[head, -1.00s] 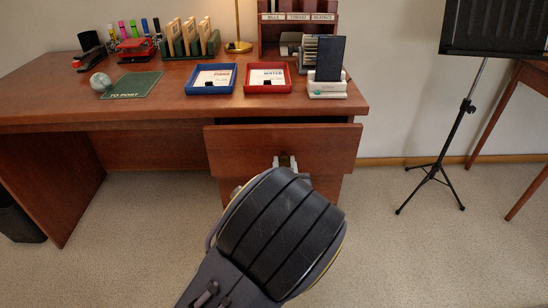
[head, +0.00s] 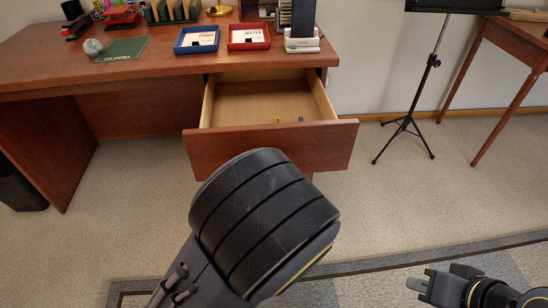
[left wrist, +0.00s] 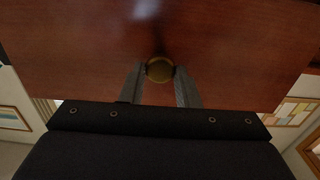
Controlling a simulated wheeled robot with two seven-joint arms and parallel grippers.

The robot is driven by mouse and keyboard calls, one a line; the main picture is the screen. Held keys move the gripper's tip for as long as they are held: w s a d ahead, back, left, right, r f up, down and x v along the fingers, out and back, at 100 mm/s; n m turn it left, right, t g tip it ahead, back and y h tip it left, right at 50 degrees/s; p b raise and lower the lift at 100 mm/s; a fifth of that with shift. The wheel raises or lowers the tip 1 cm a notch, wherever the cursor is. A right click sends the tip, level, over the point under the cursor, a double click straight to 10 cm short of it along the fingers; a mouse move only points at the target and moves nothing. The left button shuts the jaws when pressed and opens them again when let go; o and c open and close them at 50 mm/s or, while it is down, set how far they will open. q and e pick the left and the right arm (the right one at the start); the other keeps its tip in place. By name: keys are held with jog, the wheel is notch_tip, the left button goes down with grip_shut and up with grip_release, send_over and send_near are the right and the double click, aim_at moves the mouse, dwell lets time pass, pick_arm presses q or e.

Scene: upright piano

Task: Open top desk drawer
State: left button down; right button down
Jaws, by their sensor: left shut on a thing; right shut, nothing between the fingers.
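The top desk drawer (head: 270,146) stands pulled well out of the wooden desk (head: 120,82), its pale inside showing in the head view. In the left wrist view, my left gripper (left wrist: 160,78) is shut on the round brass drawer knob (left wrist: 159,69) in the middle of the drawer front. In the head view my left forearm hides that gripper and the knob. My right gripper (head: 420,284) is shut and empty, low at the right over the rug, well away from the desk.
A few small items (head: 288,120) lie in the drawer. On the desk are a blue tray (head: 197,48), a red tray (head: 249,45) and a green mat (head: 122,50). A black music stand (head: 436,60) and a wooden table (head: 500,60) stand at the right. Carpet between is clear.

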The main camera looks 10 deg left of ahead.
pick_arm(q)
jog(key=shift+s+d, duration=0.15)
jog(key=shift+s, duration=0.35)
jog(key=c, duration=1.1)
grip_release()
jog(key=p+v, duration=0.1)
jog(key=v, duration=0.6)
jog(key=shift+s+p, duration=0.4)
jog(key=shift+d, duration=0.1)
